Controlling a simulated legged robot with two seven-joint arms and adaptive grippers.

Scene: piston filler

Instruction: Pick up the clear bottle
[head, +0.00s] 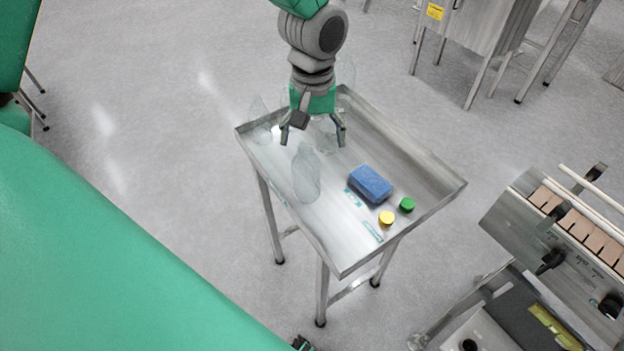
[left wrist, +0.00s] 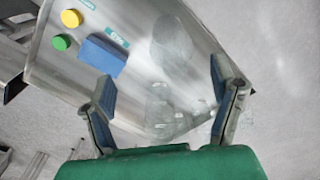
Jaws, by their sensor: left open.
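Several clear bottles stand on the steel table (head: 412,178). One clear bottle (head: 306,174) stands near the table's left edge, in front of my left gripper. My left gripper (head: 313,138) points down over the far part of the table, open. In the left wrist view, a faint clear bottle (left wrist: 162,108) appears between the spread fingers (left wrist: 164,88), with no visible grip on it. Another clear bottle (left wrist: 172,42) is beyond the fingertips.
The table has a raised rim. A machine (head: 570,225) stands at the right. Open floor lies left of the table.

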